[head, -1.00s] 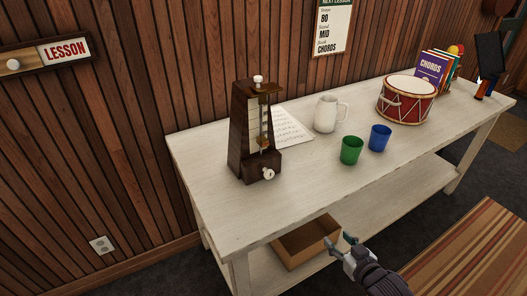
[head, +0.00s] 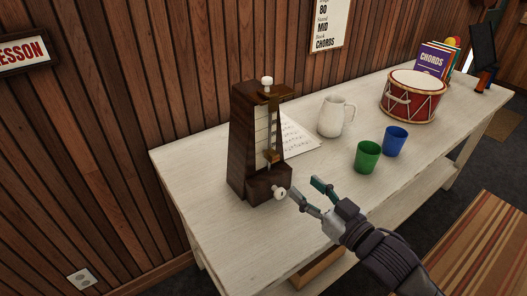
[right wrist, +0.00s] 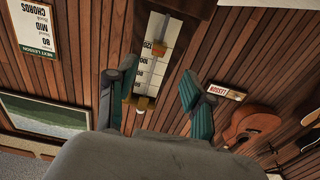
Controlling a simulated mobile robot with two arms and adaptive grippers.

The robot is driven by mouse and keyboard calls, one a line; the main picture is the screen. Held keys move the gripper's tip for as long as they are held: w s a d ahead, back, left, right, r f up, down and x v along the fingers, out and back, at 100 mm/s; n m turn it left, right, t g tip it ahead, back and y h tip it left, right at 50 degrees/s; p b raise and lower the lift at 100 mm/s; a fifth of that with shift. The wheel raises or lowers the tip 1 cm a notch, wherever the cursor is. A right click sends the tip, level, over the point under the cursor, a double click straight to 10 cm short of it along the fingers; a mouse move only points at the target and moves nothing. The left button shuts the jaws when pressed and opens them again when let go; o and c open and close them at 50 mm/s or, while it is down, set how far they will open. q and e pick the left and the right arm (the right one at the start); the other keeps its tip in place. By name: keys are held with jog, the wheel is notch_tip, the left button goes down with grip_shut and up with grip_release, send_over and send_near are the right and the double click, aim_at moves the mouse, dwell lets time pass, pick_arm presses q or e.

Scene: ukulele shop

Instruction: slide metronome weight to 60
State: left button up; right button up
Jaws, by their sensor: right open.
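The dark wooden metronome (head: 245,140) stands upright on the white table (head: 225,235), with a pale scale on its front. Its brass-coloured weight (head: 271,157) sits low on the rod in the head view. My left gripper is not in view.
Right of the metronome are a music sheet (head: 297,143), white pitcher (head: 331,117), green cup (head: 367,157), blue cup (head: 395,141) and red drum (head: 410,100). A wall poster (head: 328,22) shows 80, MID, CHORDS. The table front between metronome and green cup is clear.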

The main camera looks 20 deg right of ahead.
send_near(276, 161)
jog(key=w, duration=0.3)
jog(key=x, duration=0.4)
jog(key=a+p+x, duration=0.1)
jog(key=x, duration=0.3)
jog(key=shift+a, duration=0.1)
jog(key=shift+c, duration=1)
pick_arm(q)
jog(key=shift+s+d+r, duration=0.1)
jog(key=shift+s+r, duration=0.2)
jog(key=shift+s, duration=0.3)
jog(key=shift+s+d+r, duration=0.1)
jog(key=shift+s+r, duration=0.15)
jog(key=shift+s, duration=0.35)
pick_arm(e)
grip_shut()
